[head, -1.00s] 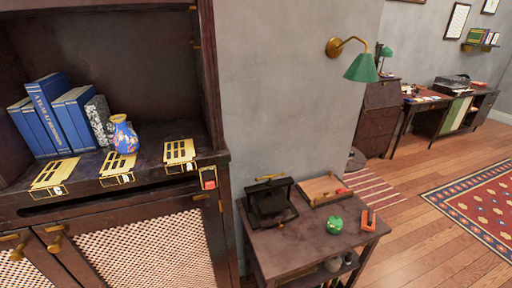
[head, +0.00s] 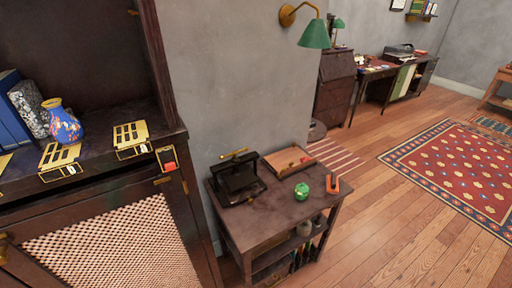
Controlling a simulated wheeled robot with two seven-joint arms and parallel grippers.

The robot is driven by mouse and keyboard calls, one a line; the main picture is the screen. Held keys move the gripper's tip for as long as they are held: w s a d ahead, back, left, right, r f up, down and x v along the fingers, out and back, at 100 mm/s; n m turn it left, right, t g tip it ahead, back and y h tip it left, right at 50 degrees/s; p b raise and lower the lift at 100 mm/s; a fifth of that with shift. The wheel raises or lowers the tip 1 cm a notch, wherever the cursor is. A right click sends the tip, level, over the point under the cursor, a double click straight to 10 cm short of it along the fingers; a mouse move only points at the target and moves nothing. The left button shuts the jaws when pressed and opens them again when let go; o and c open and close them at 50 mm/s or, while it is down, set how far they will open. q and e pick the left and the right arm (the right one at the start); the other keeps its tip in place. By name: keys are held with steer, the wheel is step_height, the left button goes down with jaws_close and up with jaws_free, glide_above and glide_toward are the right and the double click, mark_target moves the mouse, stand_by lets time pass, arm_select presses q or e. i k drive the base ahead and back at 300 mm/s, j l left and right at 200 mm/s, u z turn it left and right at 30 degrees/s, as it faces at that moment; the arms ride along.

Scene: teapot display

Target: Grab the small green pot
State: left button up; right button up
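The small green pot (head: 301,191) is round and stands upright on the top of a small dark wooden table (head: 262,222). It sits near the table's right side, between a black press-like device (head: 236,180) and an orange-red U-shaped object (head: 333,184). Nothing touches the pot. Neither of my grippers shows in the head view.
A wooden tray (head: 288,161) lies behind the pot. A dark cabinet (head: 172,150) with a blue patterned vase (head: 62,122) stands left of the table. A green wall lamp (head: 314,34) hangs above. Wooden floor (head: 385,215) to the right is open, with a red rug (head: 460,170).

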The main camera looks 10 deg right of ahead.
mark_target(302, 193)
steer(key=i+l+u, duration=0.1)
steer(key=l+u, duration=0.4)
steer(key=i+l+u, duration=0.1)
steer(key=l+u, duration=0.25)
steer(key=u, duration=0.15)
